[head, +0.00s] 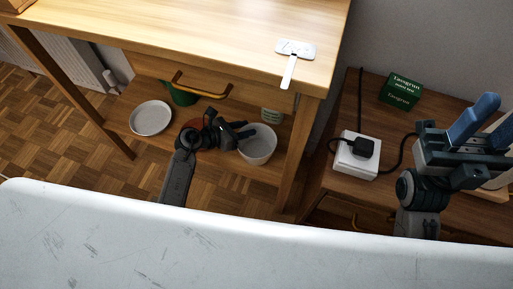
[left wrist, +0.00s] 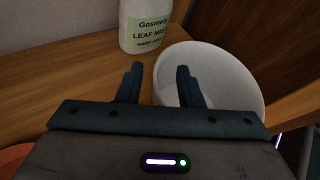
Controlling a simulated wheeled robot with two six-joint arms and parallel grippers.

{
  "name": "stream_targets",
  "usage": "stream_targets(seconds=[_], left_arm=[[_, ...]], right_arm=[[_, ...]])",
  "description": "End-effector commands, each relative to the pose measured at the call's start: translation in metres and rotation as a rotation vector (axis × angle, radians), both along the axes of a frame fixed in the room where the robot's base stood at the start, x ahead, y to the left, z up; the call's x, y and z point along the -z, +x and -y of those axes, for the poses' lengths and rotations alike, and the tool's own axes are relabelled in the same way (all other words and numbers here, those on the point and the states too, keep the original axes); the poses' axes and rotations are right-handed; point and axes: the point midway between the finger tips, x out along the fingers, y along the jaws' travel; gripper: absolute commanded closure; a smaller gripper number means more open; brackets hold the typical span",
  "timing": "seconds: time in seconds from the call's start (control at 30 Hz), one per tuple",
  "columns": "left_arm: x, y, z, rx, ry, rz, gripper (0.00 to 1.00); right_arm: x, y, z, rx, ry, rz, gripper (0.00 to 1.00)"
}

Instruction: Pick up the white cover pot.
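The white cover pot (head: 258,152) stands on the low wooden shelf under the table. It is round, open at the top, and looks empty. My left gripper (head: 242,134) is at the pot's left rim. In the left wrist view the gripper (left wrist: 160,85) is open, with the left rim of the pot (left wrist: 228,80) showing between its fingers. The right finger overlaps the pot's opening, and the left finger is outside it. I cannot tell whether either finger touches the pot. My right gripper (head: 482,125) is open and empty at the far right, away from the pot.
A white bottle (left wrist: 147,28) with a green label stands behind the pot. A white dish (head: 150,118), a green pot (head: 182,96) and a partly hidden terracotta pot share the shelf. The tabletop and drawer handle (head: 205,90) overhang it. A table leg (head: 297,160) stands right of the pot.

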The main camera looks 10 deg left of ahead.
Motion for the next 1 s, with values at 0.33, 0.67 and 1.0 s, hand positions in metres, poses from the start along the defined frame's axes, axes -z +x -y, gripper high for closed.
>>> stream_targets(seconds=[0.33,0.67,1.0], left_arm=[[0.0001,0.0011,0.0012,0.0,0.0,0.0,0.92],[0.0011,0.0006,0.0008,-0.001,0.002,-0.001,1.0],[0.0022,0.0001,0.0006,0.0,0.002,-0.003,1.0]], right_arm=[[-0.0026,-0.0004,0.0002,0.001,0.003,0.009,0.64],[-0.0012,-0.0003,0.0001,0.0,0.001,0.003,0.64],[-0.0008,-0.0002,-0.0001,-0.001,-0.002,0.002,0.64]])
